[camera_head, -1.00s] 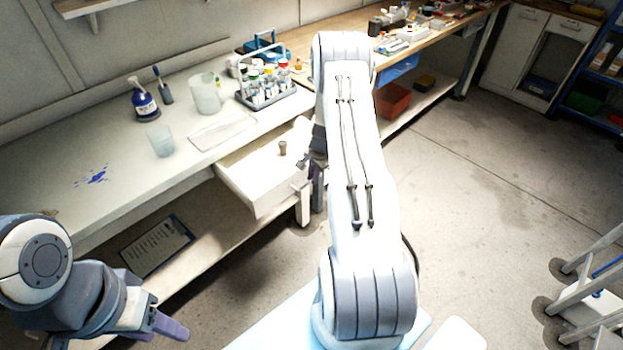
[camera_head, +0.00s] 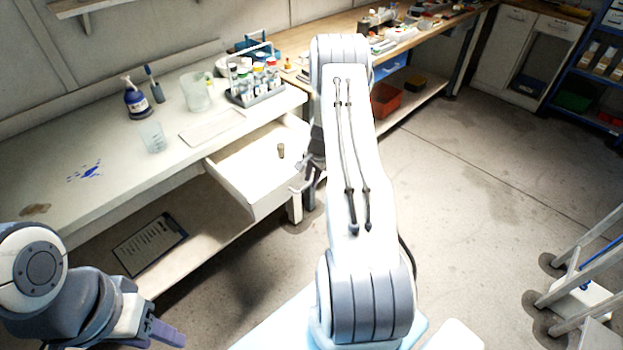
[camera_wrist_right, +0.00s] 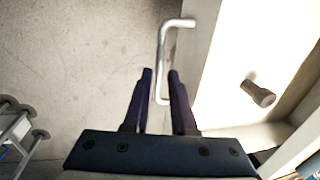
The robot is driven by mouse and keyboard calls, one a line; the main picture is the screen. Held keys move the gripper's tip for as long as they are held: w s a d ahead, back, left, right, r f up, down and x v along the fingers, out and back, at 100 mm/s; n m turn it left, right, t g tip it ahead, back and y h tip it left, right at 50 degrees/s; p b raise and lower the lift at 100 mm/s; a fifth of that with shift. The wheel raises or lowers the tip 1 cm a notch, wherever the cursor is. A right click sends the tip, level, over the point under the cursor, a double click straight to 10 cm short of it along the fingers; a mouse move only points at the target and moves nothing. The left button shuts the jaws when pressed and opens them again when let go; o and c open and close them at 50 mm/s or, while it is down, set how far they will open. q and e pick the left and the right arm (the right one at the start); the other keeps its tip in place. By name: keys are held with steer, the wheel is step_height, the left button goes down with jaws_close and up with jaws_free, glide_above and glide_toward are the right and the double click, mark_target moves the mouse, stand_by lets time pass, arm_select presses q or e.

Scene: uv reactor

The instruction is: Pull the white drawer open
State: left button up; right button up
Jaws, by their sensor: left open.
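The white drawer (camera_head: 235,192) stands pulled out from under the white bench in the head view, with a small brown-grey object (camera_head: 281,150) inside. Its silver bar handle (camera_wrist_right: 161,60) shows in the right wrist view, on the drawer front. My right gripper (camera_wrist_right: 160,73) has one dark finger on each side of the lower part of the handle, with narrow gaps visible between bar and fingers. In the head view my right arm hides part of the drawer's right side. My left gripper (camera_head: 166,334) is open and empty at the lower left, away from the drawer.
The bench (camera_head: 60,160) carries a blue pump bottle (camera_head: 139,103), a clear beaker (camera_head: 153,137), a larger container (camera_head: 196,92) and a bottle rack (camera_head: 258,92). A clipboard (camera_head: 150,243) lies on the lower shelf. A grey ladder (camera_head: 585,270) stands at right. Floor between is clear.

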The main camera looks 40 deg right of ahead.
step_height(320, 180, up, 10)
steer(key=s+b, duration=0.1)
steer(key=s, duration=0.1)
steer(key=shift+r+b, duration=0.15)
steer(key=shift+b, duration=0.15)
stand_by(0.5)
steer(key=w+a+r+n, duration=0.1)
steer(key=a+r+n, duration=0.2)
steer(key=a, duration=0.5)
steer(key=w+a+r+n, duration=0.1)
steer(key=a+r+n, duration=0.2)
steer(key=a, duration=0.4)
steer(key=s+a+r+n+g+y, duration=0.1)
steer(key=s+a+r+n, duration=0.25)
steer(key=a, duration=0.45)
steer(key=s+a+r+n, duration=0.2)
steer(key=s+a+n, duration=0.2)
steer(key=a, duration=0.5)
steer(key=s+a+r+n, duration=0.1)
steer(key=s+a+n, duration=0.2)
steer(key=s, duration=0.3)
steer(key=s+a+r+n, duration=0.1)
steer(key=s+a+n, duration=0.2)
steer(key=s, duration=0.4)
steer(key=s+a+r+n+g, duration=0.1)
steer(key=s+a+n, duration=0.2)
steer(key=s+n, duration=0.2)
steer(key=shift+s, duration=0.9)
steer(key=shift+r, duration=0.15)
